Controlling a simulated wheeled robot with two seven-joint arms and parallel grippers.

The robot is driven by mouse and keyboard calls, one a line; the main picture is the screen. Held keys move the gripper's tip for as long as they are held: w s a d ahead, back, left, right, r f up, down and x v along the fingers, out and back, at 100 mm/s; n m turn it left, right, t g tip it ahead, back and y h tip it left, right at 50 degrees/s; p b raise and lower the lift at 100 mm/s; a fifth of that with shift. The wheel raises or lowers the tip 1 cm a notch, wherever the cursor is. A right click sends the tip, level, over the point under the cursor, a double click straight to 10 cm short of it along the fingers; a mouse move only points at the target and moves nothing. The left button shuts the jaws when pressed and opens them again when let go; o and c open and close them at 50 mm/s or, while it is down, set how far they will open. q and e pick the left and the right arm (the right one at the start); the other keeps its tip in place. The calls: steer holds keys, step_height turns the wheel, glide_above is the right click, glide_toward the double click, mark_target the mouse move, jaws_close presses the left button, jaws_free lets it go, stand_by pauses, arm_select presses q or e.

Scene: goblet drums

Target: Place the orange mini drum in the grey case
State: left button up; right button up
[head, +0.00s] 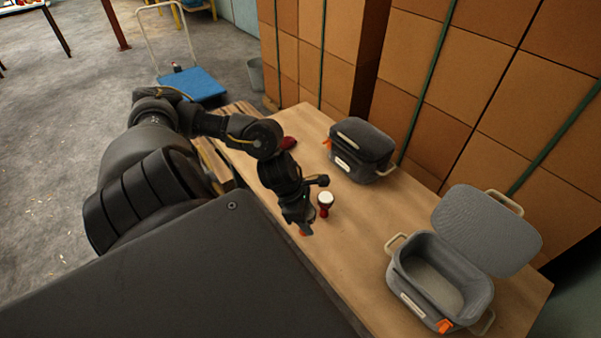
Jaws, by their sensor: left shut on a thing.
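My left gripper (301,222) points down over the near edge of the wooden table and is shut on the orange mini drum (304,230). Only a small orange part of that drum shows below the fingers; the rest is hidden. A grey case (401,284) stands open at the right end of the table, its lid (487,230) tilted back and its inside empty. A second grey case (358,152) is shut at the back of the table. My right gripper is out of view.
A red drum with a white head (325,204) stands just right of my left gripper. Another dark red thing (288,143) lies near the shut case. Stacked cardboard boxes (425,95) rise behind the table (365,235). The tabletop between the red drum and the open case is clear.

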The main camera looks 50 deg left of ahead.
arm_select(q)
steer(key=w+d+r+m+g+h, duration=0.1)
steer(key=w+d+r+m+g, duration=0.1)
steer(key=w+d+m, duration=0.45)
steer(key=w+d+r+m+g, duration=0.4)
steer(key=d+r+m, duration=0.5)
steer(key=r, duration=0.4)
steer(key=shift+r+m+y, duration=0.25)
steer(key=shift+m+y, duration=0.05)
steer(key=shift+m, duration=0.45)
